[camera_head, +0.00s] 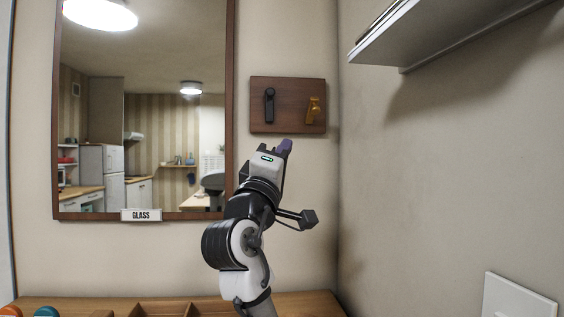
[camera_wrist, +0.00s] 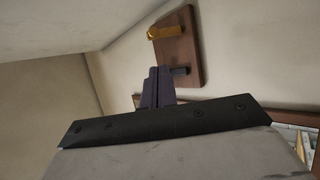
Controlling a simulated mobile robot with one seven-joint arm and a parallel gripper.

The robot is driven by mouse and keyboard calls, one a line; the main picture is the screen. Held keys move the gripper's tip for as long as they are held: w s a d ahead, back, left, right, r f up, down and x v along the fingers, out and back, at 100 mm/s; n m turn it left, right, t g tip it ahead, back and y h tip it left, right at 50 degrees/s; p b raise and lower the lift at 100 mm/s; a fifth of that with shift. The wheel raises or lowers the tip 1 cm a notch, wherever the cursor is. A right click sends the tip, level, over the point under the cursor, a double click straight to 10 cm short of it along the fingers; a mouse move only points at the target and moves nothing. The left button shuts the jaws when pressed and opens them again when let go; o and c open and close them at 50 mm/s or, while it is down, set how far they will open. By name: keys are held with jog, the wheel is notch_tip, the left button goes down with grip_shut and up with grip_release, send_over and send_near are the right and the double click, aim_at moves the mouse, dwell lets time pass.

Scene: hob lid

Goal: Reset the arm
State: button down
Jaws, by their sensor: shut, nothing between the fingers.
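My gripper (camera_head: 285,147) is raised in front of the back wall, just below a wooden board with hooks. Its dark purple fingers are together and empty. In the wrist view the gripper (camera_wrist: 158,75) points up towards the same wall, with its fingers side by side and nothing between them. My arm rises from the bottom middle of the head view, bent at its joints.
The wooden board (camera_head: 288,92) carries a black hook (camera_head: 269,105) and a brass hook (camera_head: 313,109). A framed mirror (camera_head: 140,120) labelled GLASS hangs left. A shelf (camera_head: 440,30) juts from the right wall. A wooden surface (camera_head: 310,303) lies below. Open air lies right of my arm.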

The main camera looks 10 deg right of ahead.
jog(key=shift+s+a+f, duration=0.2)
jog(key=shift+s, duration=0.1)
